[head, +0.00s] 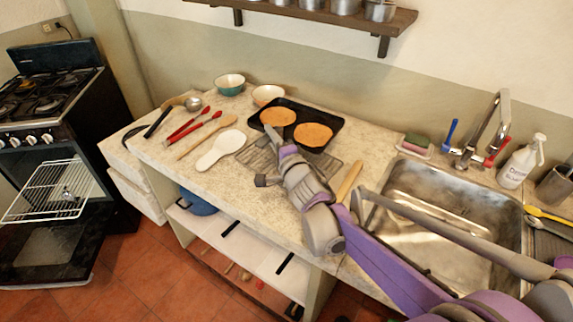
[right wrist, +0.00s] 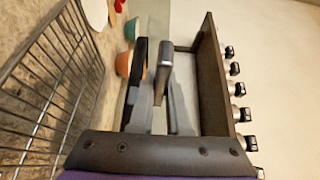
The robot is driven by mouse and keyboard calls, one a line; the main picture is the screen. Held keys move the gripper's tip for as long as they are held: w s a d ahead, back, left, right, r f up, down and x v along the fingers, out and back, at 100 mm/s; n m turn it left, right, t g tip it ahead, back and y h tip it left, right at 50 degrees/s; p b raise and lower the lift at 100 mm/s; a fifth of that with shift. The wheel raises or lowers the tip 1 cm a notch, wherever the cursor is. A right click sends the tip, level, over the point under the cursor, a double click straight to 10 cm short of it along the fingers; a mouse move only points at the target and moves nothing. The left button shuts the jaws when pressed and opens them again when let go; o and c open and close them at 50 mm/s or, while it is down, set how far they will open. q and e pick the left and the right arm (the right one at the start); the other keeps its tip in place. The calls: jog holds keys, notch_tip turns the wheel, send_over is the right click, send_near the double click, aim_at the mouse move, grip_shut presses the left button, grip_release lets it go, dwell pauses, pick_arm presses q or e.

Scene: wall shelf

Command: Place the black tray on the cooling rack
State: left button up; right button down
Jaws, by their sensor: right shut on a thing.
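The black tray (head: 331,149), holding two round orange-brown pieces, is at the back of the counter. In the head view it overlaps the far part of the wire cooling rack (head: 330,170). I cannot tell how far it is above the rack. My right gripper (head: 273,138) is shut on the tray at its front left edge. The rack lies under my right arm, which hides its middle; it also shows at left in the right wrist view (right wrist: 45,85). In that view my right gripper's fingers (right wrist: 152,75) show side on. My left gripper is not in view.
Two bowls (head: 230,85) stand left of the tray. A white spoon rest (head: 221,150) and several utensils (head: 190,125) lie further left. The sink (head: 440,210) is at right, with a sponge (head: 417,141) near it. A wall shelf (head: 320,14) hangs above.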

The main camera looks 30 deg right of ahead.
notch_tip(320, 180, down, 10)
jog(key=shift+d+r+b, duration=0.1)
jog(key=shift+b, duration=0.75)
jog(key=c, duration=0.9)
grip_release()
jog(key=shift+s+r, duration=0.15)
jog(key=s, duration=0.4)
jog(key=s+a, duration=0.1)
jog(key=s, duration=0.2)
jog(key=s+a, duration=0.1)
jog(key=s, duration=0.3)
jog(key=shift+s, duration=0.35)
